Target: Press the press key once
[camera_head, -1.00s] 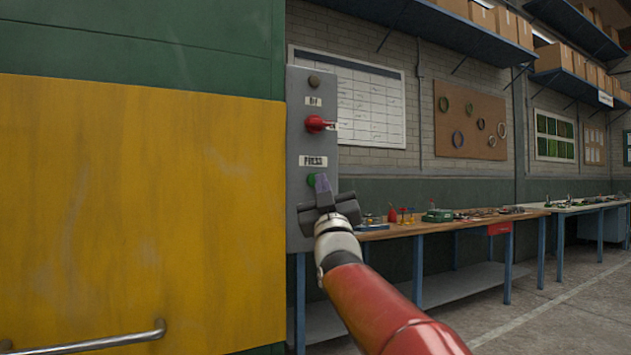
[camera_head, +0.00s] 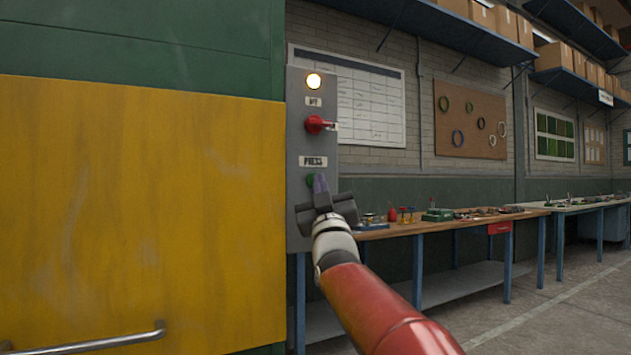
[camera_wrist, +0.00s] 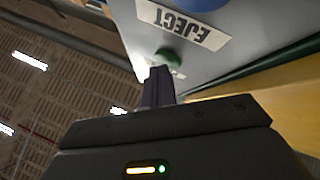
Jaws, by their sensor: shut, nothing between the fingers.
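The press key is a green round button (camera_head: 310,180) below the "PRESS" label (camera_head: 313,162) on a grey wall panel (camera_head: 296,150). It also shows in the wrist view (camera_wrist: 168,57), just past the fingertips. My gripper (camera_head: 320,182) is shut and empty, its fingertips at the green button and seeming to touch it. The gripper hides part of the button and the lower panel in the head view. The fingers also show in the wrist view (camera_wrist: 159,72). A round lamp (camera_head: 314,81) at the panel's top glows yellow-white.
A red switch (camera_head: 318,124) sits above the "PRESS" label. In the wrist view, an "EJECT" label (camera_wrist: 184,28) and part of a blue round thing (camera_wrist: 200,3) lie close to the green button. A yellow panel (camera_head: 140,200) stands left; a workbench (camera_head: 440,226) stands right.

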